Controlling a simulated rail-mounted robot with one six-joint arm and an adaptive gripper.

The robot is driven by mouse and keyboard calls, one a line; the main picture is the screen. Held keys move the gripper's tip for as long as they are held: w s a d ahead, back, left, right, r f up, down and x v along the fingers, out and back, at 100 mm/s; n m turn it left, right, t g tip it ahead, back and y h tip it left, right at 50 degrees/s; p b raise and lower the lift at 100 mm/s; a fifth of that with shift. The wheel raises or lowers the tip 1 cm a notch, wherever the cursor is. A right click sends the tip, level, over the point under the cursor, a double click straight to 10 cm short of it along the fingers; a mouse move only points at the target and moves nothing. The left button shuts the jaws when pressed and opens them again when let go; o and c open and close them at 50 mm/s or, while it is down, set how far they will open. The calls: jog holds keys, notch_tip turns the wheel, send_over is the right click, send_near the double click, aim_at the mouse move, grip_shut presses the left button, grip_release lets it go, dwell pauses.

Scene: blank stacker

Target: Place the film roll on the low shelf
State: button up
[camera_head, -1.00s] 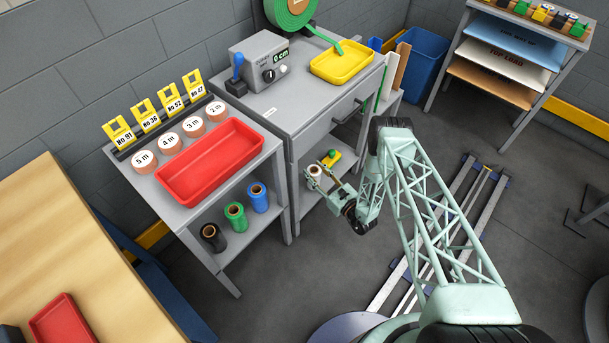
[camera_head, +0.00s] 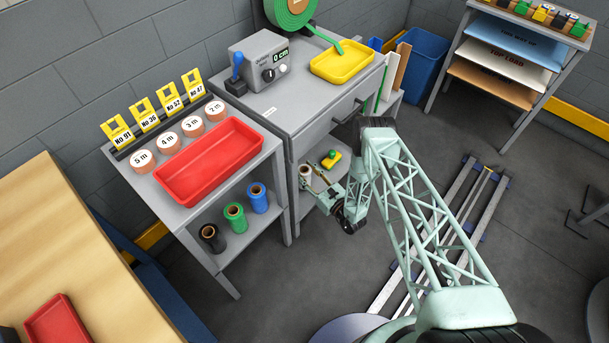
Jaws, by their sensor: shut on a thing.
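A pale film roll (camera_head: 305,172) with a brown core is upright in my gripper (camera_head: 309,182), which is shut on it. The roll is in front of the left leg of the grey machine table, near the left end of its lower shelf (camera_head: 321,198). I cannot tell whether the roll touches that shelf. The low shelf (camera_head: 234,243) of the left grey table carries a black roll (camera_head: 212,237), a green roll (camera_head: 236,217) and a blue roll (camera_head: 257,197) standing in a row.
A yellow object with a green top (camera_head: 331,159) sits on the machine table's lower shelf, behind my gripper. A red tray (camera_head: 208,160) and several tape rolls are on the left table's top. Table legs (camera_head: 287,227) stand between the two low shelves.

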aim_at(309, 179)
jog(key=shift+f+b, duration=0.6)
jog(key=shift+f, duration=1.1)
jog(key=o, duration=1.4)
jog(key=shift+f, duration=0.1)
jog(key=shift+s+d, duration=0.15)
jog(key=p+v, duration=0.3)
jog(key=v, duration=0.8)
jog(key=shift+s+d, duration=0.2)
jog(key=shift+s, duration=0.05)
